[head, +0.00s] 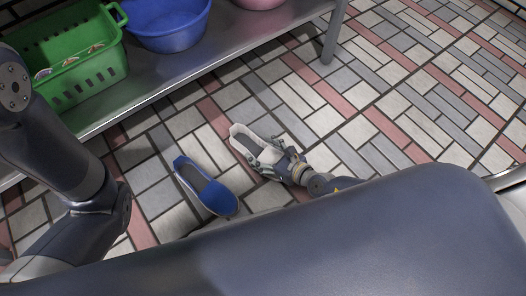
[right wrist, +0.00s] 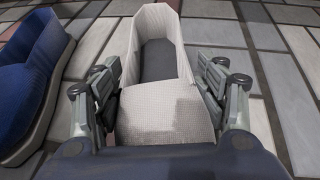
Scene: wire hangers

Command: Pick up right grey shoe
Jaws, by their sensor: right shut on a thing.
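A light grey shoe (head: 240,135) with a dark insole lies at floor level, its opening facing up and away from my right gripper. In the right wrist view the shoe (right wrist: 165,112) sits between the two fingers, which press on its sides near the toe. My right gripper (head: 266,158) is shut on it; it also shows in the right wrist view (right wrist: 162,82). I cannot tell whether the shoe is clear of the floor. My left arm comes in at the left of the head view, but its gripper is out of view.
A blue shoe (head: 212,192) stands on the tiled floor just left of the grey one; it also shows in the right wrist view (right wrist: 28,85). A metal shelf (head: 230,50) holds a green basket (head: 85,75), a blue basin (head: 168,28) and a pink basin. The floor to the right is clear.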

